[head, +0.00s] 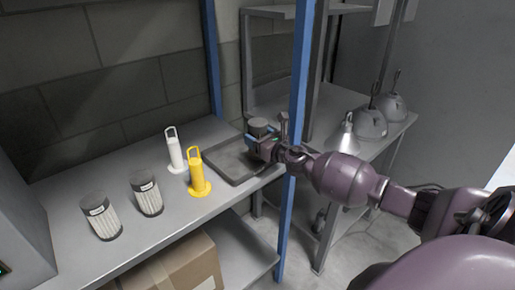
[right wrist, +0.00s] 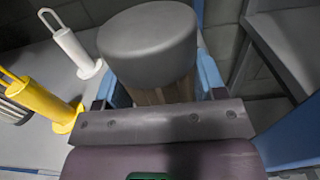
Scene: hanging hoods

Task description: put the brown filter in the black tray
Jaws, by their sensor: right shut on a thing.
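The brown filter (right wrist: 165,92) has a dark grey cap and brownish pleats. My right gripper (right wrist: 160,94) is shut on it, with a finger on either side of the body below the cap. In the head view the filter (head: 259,127) is upright at the back right part of the black tray (head: 222,166). My right gripper (head: 264,146) reaches in from the right, past the blue post. The filter's lower end is hidden by the gripper, so I cannot tell whether it touches the tray. The visible part of the tray is empty. My left gripper is not in view.
A yellow handled post (head: 198,178) and a white one (head: 174,152) stand left of the tray. Two pale-pleated filters (head: 101,218) (head: 147,196) stand farther left. A blue upright (head: 298,110) rises beside my right arm. Grey hoods (head: 370,122) sit on the right shelf.

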